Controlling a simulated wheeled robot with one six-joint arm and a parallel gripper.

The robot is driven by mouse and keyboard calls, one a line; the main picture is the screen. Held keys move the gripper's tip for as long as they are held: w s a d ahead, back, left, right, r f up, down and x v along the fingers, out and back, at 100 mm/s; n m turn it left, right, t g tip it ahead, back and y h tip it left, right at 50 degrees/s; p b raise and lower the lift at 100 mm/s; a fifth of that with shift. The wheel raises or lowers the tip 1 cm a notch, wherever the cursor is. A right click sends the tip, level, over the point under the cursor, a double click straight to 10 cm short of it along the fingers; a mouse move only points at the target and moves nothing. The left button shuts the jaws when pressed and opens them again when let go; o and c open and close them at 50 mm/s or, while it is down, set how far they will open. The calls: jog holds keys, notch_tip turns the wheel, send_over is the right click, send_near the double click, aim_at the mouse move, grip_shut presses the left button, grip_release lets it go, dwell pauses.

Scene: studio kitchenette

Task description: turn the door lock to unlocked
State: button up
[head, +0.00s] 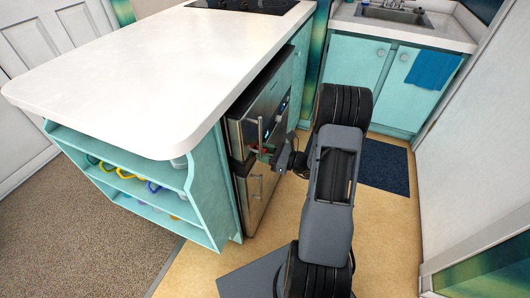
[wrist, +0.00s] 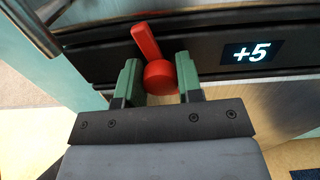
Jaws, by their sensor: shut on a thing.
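The door lock (wrist: 160,78) is a red round knob with a flat red lever pointing up and slightly left in the wrist view. It sits at the dark top edge of a steel appliance door. The green fingers of my gripper (wrist: 158,70) stand on either side of the round knob and are shut on it. In the head view my gripper (head: 268,153) is at the front of the steel appliance (head: 245,135), below the counter. There the lock is small and mostly hidden by my gripper.
A display reading +5 (wrist: 252,53) is right of the lock. A white counter (head: 150,70) overhangs the appliance. Open teal shelves (head: 140,188) stand left of it. Teal cabinets with a sink (head: 395,12) and a dark mat (head: 385,168) are behind. Tan floor (head: 385,235) is clear at right.

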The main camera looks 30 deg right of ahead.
jog(key=n+b, duration=0.2)
jog(key=n, duration=0.1)
jog(key=shift+f+b, duration=0.2)
jog(key=shift+b, duration=0.15)
jog(key=n+b, duration=0.4)
jog(key=n, duration=0.1)
jog(key=n+b, duration=0.5)
jog(key=shift+a, duration=0.1)
jog(key=shift+r+n+b, duration=0.1)
jog(key=shift+n+b, duration=0.9)
jog(key=shift+b, duration=0.25)
jog(key=o, duration=0.9)
